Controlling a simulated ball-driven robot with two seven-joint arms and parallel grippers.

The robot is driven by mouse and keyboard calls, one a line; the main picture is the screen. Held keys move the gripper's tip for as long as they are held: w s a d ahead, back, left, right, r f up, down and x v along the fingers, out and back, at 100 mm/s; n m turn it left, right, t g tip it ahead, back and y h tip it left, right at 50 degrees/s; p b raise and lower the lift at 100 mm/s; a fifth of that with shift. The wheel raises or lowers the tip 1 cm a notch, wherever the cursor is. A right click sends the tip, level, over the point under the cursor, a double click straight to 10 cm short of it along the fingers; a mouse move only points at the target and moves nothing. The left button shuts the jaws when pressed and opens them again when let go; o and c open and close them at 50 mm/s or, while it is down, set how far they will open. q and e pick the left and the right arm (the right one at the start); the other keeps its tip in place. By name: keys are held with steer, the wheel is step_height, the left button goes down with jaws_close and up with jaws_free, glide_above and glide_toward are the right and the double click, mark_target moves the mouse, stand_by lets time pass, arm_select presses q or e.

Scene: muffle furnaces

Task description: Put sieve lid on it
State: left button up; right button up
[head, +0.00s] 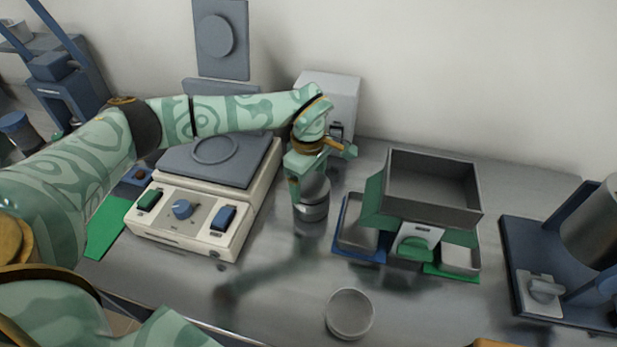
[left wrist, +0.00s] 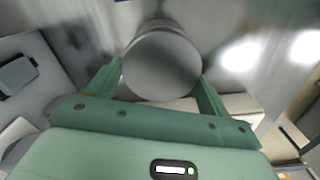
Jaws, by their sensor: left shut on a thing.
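My left gripper (head: 306,188) points down and is shut on a round grey metal piece (left wrist: 162,68), which has a smooth flat top in the left wrist view. In the head view, the piece is part of a short grey cylinder (head: 313,207) with a dark band, standing upright on the bench. I cannot tell whether the held piece is the sieve lid, nor where it parts from what lies under it. A shallow round grey dish-like piece (head: 350,313) with a raised rim lies apart near the front. My right gripper is not in view.
A white balance or hotplate (head: 190,235) stands left of the cylinder. A grey box-shaped hopper (head: 432,205) with trays around it stands to the right. A blue stand (head: 535,262) is at the far right. A white box (head: 345,93) is behind. The bench between cylinder and round dish is clear.

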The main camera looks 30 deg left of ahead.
arm_select(q)
steer(key=shift+f, duration=0.15)
steer(key=o, duration=1)
steer(key=shift+c, duration=0.2)
steer(key=shift+r+p, duration=2.95)
steer(key=shift+r, duration=0.55)
